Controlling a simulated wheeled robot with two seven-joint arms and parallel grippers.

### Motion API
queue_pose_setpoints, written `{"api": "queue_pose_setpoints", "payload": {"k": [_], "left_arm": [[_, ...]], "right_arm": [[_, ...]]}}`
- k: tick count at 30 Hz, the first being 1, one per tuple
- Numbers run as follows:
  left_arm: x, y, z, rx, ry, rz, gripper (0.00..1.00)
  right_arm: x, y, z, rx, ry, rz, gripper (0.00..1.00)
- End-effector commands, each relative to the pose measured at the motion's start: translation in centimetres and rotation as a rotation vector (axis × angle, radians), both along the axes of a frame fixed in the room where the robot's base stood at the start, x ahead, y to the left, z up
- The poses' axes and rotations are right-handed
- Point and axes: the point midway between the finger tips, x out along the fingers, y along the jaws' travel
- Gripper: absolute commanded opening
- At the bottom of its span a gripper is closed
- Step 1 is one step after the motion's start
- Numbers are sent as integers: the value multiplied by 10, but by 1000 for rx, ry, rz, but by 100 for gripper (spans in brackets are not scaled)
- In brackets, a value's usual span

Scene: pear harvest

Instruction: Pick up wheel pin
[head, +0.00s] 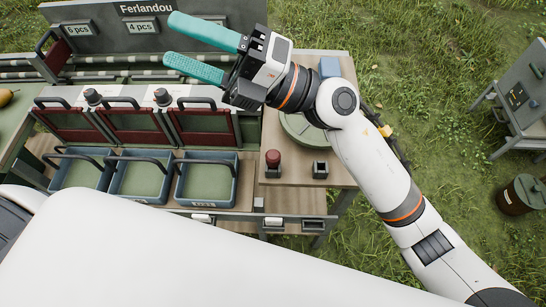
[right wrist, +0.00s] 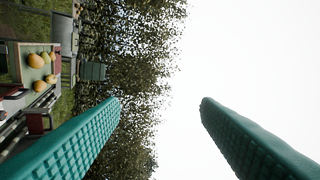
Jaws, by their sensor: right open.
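I cannot pick out a wheel pin for certain in either view. A small dark-red knob-like piece (head: 273,160) stands upright on the wooden table top (head: 300,195), with a small dark square block (head: 320,169) to its right. My right gripper (head: 172,40) has two teal ridged fingers and is open and empty, raised high above the back of the bench, up and to the left of the knob. In the right wrist view its fingers (right wrist: 160,105) stand wide apart with sky and trees between them. My left gripper is not in view.
Blue-grey crates (head: 206,203) stand in front of red-framed gates (head: 203,126). A round green disc (head: 302,130) lies partly under my right arm. A metal stand (head: 525,100) and a barrel (head: 523,194) are on the grass at right. Yellow fruit (right wrist: 35,61) lies on a far table.

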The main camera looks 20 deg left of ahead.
Motion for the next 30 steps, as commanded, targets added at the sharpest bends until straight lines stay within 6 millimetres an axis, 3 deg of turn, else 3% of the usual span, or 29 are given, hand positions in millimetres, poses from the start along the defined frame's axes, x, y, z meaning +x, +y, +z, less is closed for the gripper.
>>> {"api": "queue_pose_setpoints", "payload": {"k": [3,6,8,9,12,15,19,23,30], "left_arm": [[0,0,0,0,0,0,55],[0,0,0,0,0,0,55],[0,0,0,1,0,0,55],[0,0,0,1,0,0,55],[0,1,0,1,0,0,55],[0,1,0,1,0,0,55],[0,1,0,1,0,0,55],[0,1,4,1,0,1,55],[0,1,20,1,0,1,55]], "right_arm": [[-40,30,-49,-286,-314,181,57],[-48,33,-105,-572,-554,303,57],[-41,26,-138,-764,-686,359,57],[-31,17,-157,-895,-763,386,57],[3,-12,-191,-1210,-920,420,57],[37,-41,-203,-1468,-1017,421,57],[65,-66,-204,-1675,-1074,404,57],[73,-75,-210,-1742,-1084,401,57],[72,-75,-250,-1738,-1081,404,57]]}}
